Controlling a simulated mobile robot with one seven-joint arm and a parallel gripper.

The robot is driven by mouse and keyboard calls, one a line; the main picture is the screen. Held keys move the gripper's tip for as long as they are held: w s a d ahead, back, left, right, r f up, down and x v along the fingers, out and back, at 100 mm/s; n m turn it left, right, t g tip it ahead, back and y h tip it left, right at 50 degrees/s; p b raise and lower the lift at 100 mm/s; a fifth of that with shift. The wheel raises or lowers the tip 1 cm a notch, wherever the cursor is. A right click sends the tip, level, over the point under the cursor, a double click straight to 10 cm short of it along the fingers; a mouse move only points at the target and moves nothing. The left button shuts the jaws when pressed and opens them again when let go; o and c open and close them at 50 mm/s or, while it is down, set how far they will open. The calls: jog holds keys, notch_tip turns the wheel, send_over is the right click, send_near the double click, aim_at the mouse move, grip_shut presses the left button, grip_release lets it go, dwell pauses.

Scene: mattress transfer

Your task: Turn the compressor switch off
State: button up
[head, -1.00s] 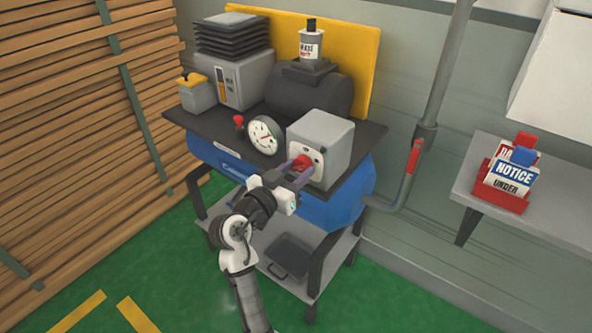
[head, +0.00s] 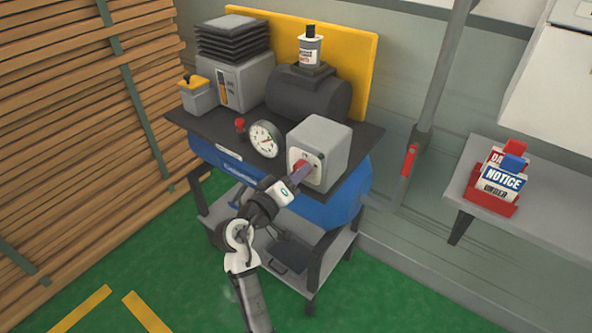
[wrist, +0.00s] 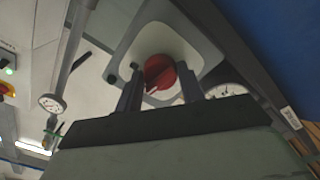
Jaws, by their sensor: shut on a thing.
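The compressor (head: 243,173) is a blue tank on a grey cart, with a dark top plate. On its front right corner sits a grey switch box (head: 325,143) with a red rotary switch (head: 301,166) on a pale face plate. My gripper (head: 300,171) is at that face, its fingers around the red switch and shut on it. In the wrist view the red switch (wrist: 160,72) shows between the two fingers, its pointer slanting down to the left. The exact contact of the fingers is partly hidden.
A pressure gauge (head: 264,139) and a small red knob (head: 240,124) stand left of the box. A pipe with a red valve handle (head: 410,160) runs at the right. A grey shelf (head: 540,222) holds a red tray of notice tags (head: 498,183). Green floor in front is open.

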jog(key=shift+r+n+p, duration=0.15)
jog(key=shift+n+p, duration=0.3)
jog(key=shift+n, duration=0.35)
jog(key=o, duration=1)
jog(key=shift+c, duration=0.2)
jog(key=b+v, duration=0.3)
jog(key=v, duration=1)
jog(key=shift+s+a+b, duration=0.25)
jog(key=shift+s+b, duration=0.05)
jog(key=shift+b, duration=0.1)
